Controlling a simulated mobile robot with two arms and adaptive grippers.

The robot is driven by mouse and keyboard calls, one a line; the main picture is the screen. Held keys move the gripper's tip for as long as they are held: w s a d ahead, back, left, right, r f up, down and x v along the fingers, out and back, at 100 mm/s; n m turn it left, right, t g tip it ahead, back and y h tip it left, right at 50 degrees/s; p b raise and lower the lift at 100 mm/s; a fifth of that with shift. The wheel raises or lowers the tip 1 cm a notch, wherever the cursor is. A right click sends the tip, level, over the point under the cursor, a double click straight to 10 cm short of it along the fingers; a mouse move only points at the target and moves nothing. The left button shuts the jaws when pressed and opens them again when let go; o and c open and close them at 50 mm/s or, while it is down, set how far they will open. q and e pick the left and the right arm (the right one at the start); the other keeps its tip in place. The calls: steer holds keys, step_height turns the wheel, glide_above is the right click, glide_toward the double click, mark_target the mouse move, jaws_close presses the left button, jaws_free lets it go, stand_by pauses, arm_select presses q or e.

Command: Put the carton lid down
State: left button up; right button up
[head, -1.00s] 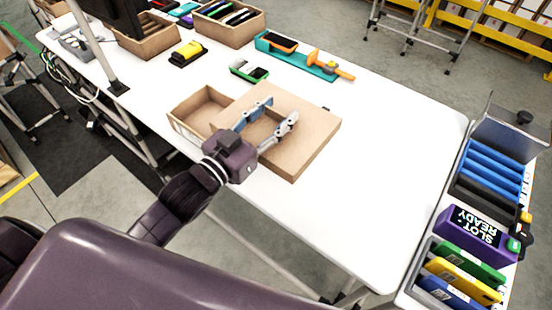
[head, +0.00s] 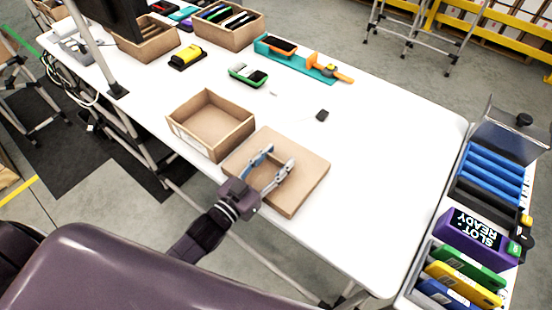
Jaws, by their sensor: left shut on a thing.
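The carton lid (head: 306,180) is a flat brown cardboard piece at the front of the white table, right of the open carton. My left gripper (head: 274,166) reaches over it from the front and is shut on the lid. I cannot tell whether the lid touches the table. The open carton (head: 232,140) stands on the table and looks empty inside. The lid's left corner lies close to the carton's front right side. My right gripper is not in view.
A small black item (head: 322,115) lies behind the lid. A green device (head: 249,75), a yellow device (head: 187,56) and a teal tray (head: 290,60) are farther back. The table (head: 390,150) is clear to the right, up to a rack of blue rolls (head: 492,165).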

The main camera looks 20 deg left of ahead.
arm_select(q)
steer(key=shift+f, duration=0.1)
steer(key=o, duration=1.1)
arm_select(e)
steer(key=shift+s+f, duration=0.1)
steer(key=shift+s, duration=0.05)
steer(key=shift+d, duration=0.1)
